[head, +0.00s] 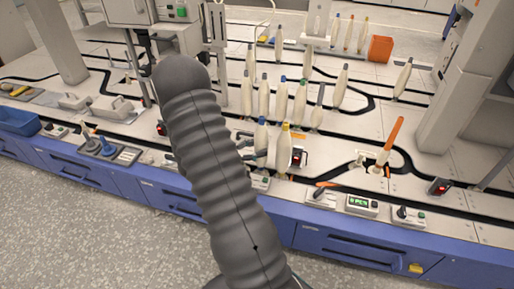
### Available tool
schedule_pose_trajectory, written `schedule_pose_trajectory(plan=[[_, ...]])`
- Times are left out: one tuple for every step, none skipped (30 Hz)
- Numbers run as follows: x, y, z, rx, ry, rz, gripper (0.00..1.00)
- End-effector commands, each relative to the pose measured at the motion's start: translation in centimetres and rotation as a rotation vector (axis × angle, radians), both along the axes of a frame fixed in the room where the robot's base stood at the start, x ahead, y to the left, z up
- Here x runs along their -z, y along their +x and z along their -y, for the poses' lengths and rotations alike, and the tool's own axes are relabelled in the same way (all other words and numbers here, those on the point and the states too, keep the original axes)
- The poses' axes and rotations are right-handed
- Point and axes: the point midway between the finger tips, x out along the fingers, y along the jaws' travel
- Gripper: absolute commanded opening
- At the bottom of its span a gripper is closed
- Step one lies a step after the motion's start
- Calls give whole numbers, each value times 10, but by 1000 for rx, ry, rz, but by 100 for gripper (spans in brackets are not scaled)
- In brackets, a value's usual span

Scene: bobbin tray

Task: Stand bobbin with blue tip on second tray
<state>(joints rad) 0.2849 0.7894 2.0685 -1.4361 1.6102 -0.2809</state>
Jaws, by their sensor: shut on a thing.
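My gripper (258,156) is mostly hidden behind my grey ribbed arm; a small part shows at the arm's right edge. It is shut on a pale bobbin with a blue tip (262,134), which looks upright. A yellow-tipped bobbin (285,148) stands close to its right. Several more pale bobbins stand behind in loose rows, one of them with a dark blue tip (283,80). The trays under the bobbins are too small or covered to tell apart, so I cannot tell which is the second tray. Whether the held bobbin touches a tray is unclear.
A small device with a red display (298,157) stands right of the yellow-tipped bobbin. An orange rod-like piece (394,134) rises further right. A green-display box (361,206) and switches line the front edge. A grey column (466,75) stands at the right.

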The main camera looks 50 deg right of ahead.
Motion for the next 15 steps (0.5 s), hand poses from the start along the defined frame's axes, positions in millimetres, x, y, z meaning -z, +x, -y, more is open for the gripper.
schedule_pose_trajectory(plan=[[1, 0, 0, 0, 0, 0, 4], [2, 0, 0, 0, 0, 0, 4], [3, 0, 0, 0, 0, 0, 4], [3, 0, 0, 0, 0, 0, 4], [4, 0, 0, 0, 0, 0, 4], [4, 0, 0, 0, 0, 0, 4], [5, 0, 0, 0, 0, 0, 4], [5, 0, 0, 0, 0, 0, 4], [6, 0, 0, 0, 0, 0, 4], [5, 0, 0, 0, 0, 1, 56], [5, 0, 0, 0, 0, 0, 59], [5, 0, 0, 0, 0, 0, 59], [5, 0, 0, 0, 0, 0, 59], [5, 0, 0, 0, 0, 0, 59], [5, 0, 0, 0, 0, 0, 59]])
